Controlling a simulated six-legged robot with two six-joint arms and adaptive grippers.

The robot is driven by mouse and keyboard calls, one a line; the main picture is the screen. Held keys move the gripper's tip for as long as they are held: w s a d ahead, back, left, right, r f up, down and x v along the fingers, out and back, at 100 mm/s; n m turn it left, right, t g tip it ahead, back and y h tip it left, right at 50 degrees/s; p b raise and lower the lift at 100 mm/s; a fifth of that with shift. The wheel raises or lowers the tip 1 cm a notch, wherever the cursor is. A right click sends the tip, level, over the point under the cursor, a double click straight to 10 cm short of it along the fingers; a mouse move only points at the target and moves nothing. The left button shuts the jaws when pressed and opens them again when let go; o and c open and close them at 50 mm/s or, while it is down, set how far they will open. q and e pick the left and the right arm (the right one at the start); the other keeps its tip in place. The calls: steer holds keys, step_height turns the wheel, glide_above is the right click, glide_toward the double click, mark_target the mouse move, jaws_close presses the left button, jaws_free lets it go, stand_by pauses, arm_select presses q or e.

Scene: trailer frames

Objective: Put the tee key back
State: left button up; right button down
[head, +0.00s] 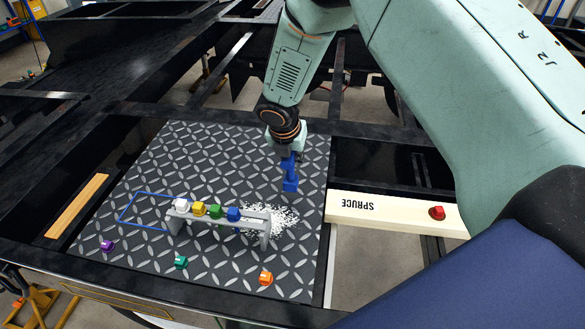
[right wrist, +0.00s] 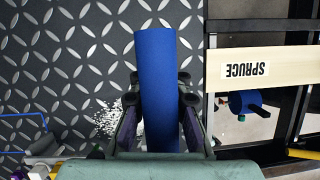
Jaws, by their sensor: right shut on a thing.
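My right gripper (head: 288,160) hangs above the diamond-plate sheet (head: 205,150), shut on a blue tee key (head: 290,183). In the right wrist view the right gripper (right wrist: 155,112) has its fingers on both sides of the key's thick blue bar (right wrist: 157,70). The key is held behind and to the right of a grey rack (head: 265,232), apart from it. The rack stands on the sheet with white, yellow, green and blue heads along its top. Whether the rack has an empty slot cannot be told. My left gripper is not in view.
White granules (head: 283,216) lie around the rack's right end. A blue outline (head: 140,193) marks the sheet's left. Purple (head: 107,246), teal (head: 181,262) and orange (head: 265,278) blocks lie in front. A SPRUCE board (head: 400,210) with a red block (head: 437,212) is right.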

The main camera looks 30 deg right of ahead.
mark_target(293, 168)
step_height(293, 168, down, 3)
steer(key=shift+s+d+f, duration=0.1)
steer(key=shift+d+f, duration=0.05)
steer(key=shift+d, duration=0.1)
steer(key=shift+a+f+b, duration=0.2)
steer(key=shift+f+b, duration=0.05)
steer(key=shift+b, duration=0.05)
steer(key=c, duration=1.7)
jaws_free()
steer(key=o, duration=0.4)
steer(key=shift+d, duration=0.15)
